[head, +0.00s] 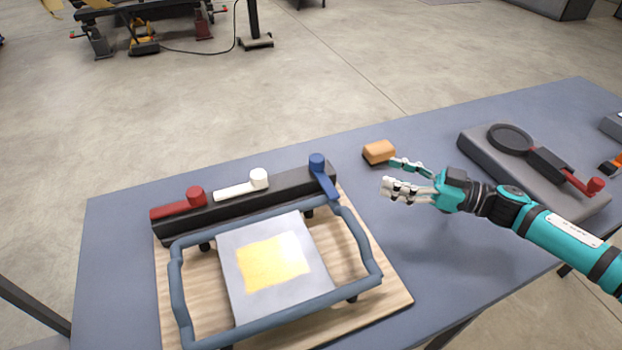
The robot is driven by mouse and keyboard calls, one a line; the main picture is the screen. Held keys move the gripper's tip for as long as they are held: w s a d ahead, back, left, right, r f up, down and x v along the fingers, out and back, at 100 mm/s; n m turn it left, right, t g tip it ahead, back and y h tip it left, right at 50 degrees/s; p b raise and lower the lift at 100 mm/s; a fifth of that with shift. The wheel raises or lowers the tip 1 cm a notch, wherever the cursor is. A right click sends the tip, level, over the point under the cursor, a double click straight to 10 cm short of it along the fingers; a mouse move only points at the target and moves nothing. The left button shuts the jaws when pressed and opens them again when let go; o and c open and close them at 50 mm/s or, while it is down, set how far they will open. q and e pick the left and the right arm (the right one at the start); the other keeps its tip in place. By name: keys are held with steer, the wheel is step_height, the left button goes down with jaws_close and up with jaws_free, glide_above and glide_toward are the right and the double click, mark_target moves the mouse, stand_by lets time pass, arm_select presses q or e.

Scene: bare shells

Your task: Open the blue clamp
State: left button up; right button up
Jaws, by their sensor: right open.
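The blue clamp (325,178) sits at the right end of a black bar, with its lever angled down to the right toward the frame. A white clamp (240,186) and a red clamp (178,203) sit to its left on the same bar. My right gripper (388,175) comes in from the right and is open and empty. It hangs above the table, to the right of the blue clamp and apart from it. My left gripper is not in view.
A blue-grey frame (176,290) surrounds a grey plate with a yellow patch on a wooden board (385,308). An orange-brown block (379,151) lies just behind my right gripper. A grey fixture (478,150) with a black ring and red handle stands at the right.

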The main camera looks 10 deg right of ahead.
mark_target(316, 157)
steer(key=shift+d+f, duration=0.1)
steer(key=shift+f, duration=0.5)
steer(key=shift+w+a+r, duration=0.15)
steer(key=shift+a, duration=0.25)
steer(key=p+x, duration=0.2)
steer(key=x, duration=1.4)
steer(key=shift+w+a, duration=0.2)
steer(key=shift+a, duration=0.05)
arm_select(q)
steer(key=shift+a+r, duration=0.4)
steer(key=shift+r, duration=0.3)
arm_select(e)
steer(key=c, duration=1.1)
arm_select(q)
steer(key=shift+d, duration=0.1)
arm_select(e)
jaws_close()
steer(key=shift+a, duration=0.1)
